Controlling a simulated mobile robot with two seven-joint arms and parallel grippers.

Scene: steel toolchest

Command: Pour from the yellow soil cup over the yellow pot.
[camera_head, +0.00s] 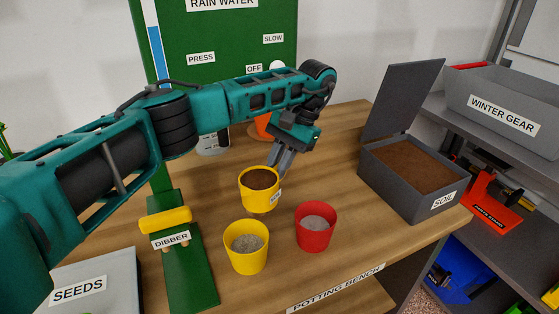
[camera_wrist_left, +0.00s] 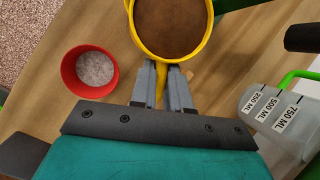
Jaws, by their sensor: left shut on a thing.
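The yellow soil cup (camera_head: 260,196) is full of brown soil and looks upright in the head view. In the left wrist view it is at the top (camera_wrist_left: 171,25), partly cut off. My left gripper (camera_head: 283,160) is shut on its yellow handle (camera_wrist_left: 161,84), behind the cup. Whether the cup touches the bench is hard to tell. The yellow pot (camera_head: 247,263) holds grey, gravelly material and stands on the bench just in front of the cup, not under it. My right gripper is not in view.
A red pot (camera_head: 314,238) with grey fill stands right of the yellow pot; it also shows in the wrist view (camera_wrist_left: 90,88). A green dibber stand (camera_head: 186,262) and seeds box (camera_head: 84,285) are at left. An open soil bin (camera_head: 405,190) is at right.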

